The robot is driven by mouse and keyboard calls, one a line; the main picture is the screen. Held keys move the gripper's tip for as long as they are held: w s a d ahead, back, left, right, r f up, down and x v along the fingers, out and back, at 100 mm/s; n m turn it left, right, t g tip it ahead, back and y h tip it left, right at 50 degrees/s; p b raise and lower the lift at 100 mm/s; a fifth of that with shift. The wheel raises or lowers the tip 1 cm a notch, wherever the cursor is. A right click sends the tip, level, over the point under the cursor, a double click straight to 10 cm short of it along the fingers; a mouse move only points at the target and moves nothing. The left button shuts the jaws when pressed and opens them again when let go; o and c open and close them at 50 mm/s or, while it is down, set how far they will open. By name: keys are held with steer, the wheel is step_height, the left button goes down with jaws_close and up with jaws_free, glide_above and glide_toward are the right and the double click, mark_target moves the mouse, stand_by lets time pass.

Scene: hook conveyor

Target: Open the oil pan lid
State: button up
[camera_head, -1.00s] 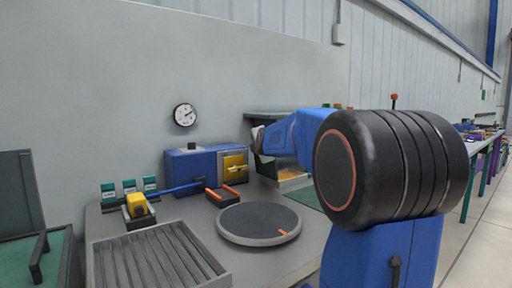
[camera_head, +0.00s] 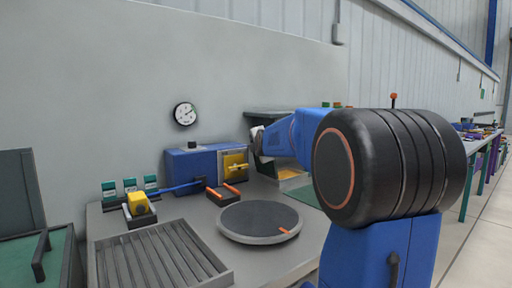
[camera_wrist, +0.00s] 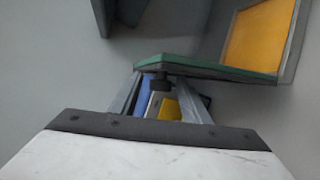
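A dark, flat panel (camera_head: 280,113) stands out level from the wall behind my gripper, over a small bay with an orange-yellow face; it may be the oil pan lid, but I cannot be sure. In the wrist view a green-edged panel (camera_wrist: 215,69) crosses just beyond the fingertips, with an orange-yellow surface (camera_wrist: 260,40) beside it. My gripper (camera_wrist: 160,88) has its fingers apart, and a small dark knob shows between the tips. I cannot tell whether they touch the panel. In the head view my gripper (camera_head: 258,141) is partly hidden by my arm.
A blue box (camera_head: 190,168) with a yellow front stands left of my gripper. A round dark plate (camera_head: 258,219), a ribbed tray (camera_head: 150,262) and a yellow-topped switch (camera_head: 137,205) are on the grey bench. A green-topped box with a black handle (camera_head: 40,256) is at far left.

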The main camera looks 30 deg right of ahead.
steer(key=v, duration=1.7)
steer(key=shift+s, duration=0.2)
steer(key=shift+a, duration=0.1)
